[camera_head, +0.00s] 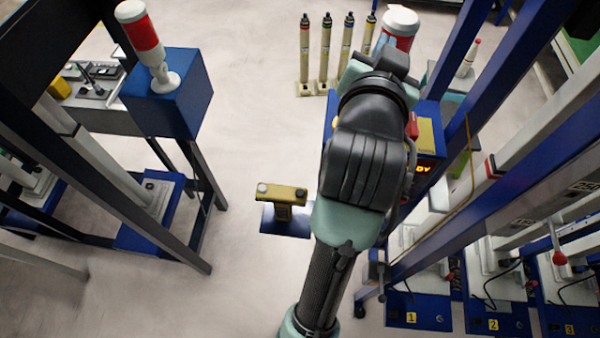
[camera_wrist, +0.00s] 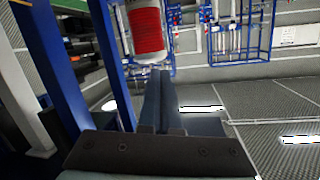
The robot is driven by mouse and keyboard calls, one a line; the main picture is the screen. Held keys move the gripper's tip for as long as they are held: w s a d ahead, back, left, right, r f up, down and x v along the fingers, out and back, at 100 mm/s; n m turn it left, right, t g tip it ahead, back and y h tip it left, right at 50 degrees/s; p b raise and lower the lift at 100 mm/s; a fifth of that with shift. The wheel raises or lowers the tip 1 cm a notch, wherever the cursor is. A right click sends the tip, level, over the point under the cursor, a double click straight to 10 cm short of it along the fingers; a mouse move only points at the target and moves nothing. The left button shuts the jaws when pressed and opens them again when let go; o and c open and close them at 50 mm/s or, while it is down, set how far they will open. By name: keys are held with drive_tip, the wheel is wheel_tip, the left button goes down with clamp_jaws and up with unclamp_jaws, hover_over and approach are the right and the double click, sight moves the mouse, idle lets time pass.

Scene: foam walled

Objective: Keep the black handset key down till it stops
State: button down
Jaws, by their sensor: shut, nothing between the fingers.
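I cannot make out a black handset key in either view. In the head view my arm covers much of a blue cabinet with a yellow top panel (camera_head: 428,137) and a lit orange display (camera_head: 423,169), of which only the letters "DY" show. My gripper (camera_wrist: 161,80) shows in the wrist view with its dark fingers together and nothing between them. The fingers point toward a red and white cylinder (camera_wrist: 146,32) beyond them; whether they touch anything is not clear. In the head view the gripper is hidden behind my arm.
A yellow pedestal box (camera_head: 283,193) with round buttons stands left of my arm. A blue box with a red and white beacon (camera_head: 143,38) is at upper left. Several slim cylinders (camera_head: 325,50) stand at the back. Blue posts (camera_head: 480,160) crowd the right. Floor between is clear.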

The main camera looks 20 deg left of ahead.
drive_tip(key=s+a+f+m+g+y+p, duration=0.1)
drive_tip(key=s+a+f+g+p, duration=0.15)
drive_tip(key=f, duration=0.25)
drive_tip(key=s+a+f+m+g+p, duration=0.1)
drive_tip(key=a+f+g, duration=0.15)
drive_tip(key=f, duration=0.35)
drive_tip(key=m+g+p, duration=0.1)
drive_tip(key=g, duration=0.1)
hover_over(300, 193)
drive_tip(key=s, duration=0.1)
wheel_tip(300, 193, down, 11)
wheel_tip(300, 193, down, 7)
drive_tip(key=b, duration=0.6)
drive_tip(key=shift+r+b, duration=0.15)
drive_tip(key=shift+b, duration=0.15)
drive_tip(key=shift+f+b, duration=0.55)
drive_tip(key=shift+f, duration=0.4)
drive_tip(key=shift+f, duration=0.1)
drive_tip(key=shift+f, duration=0.3)
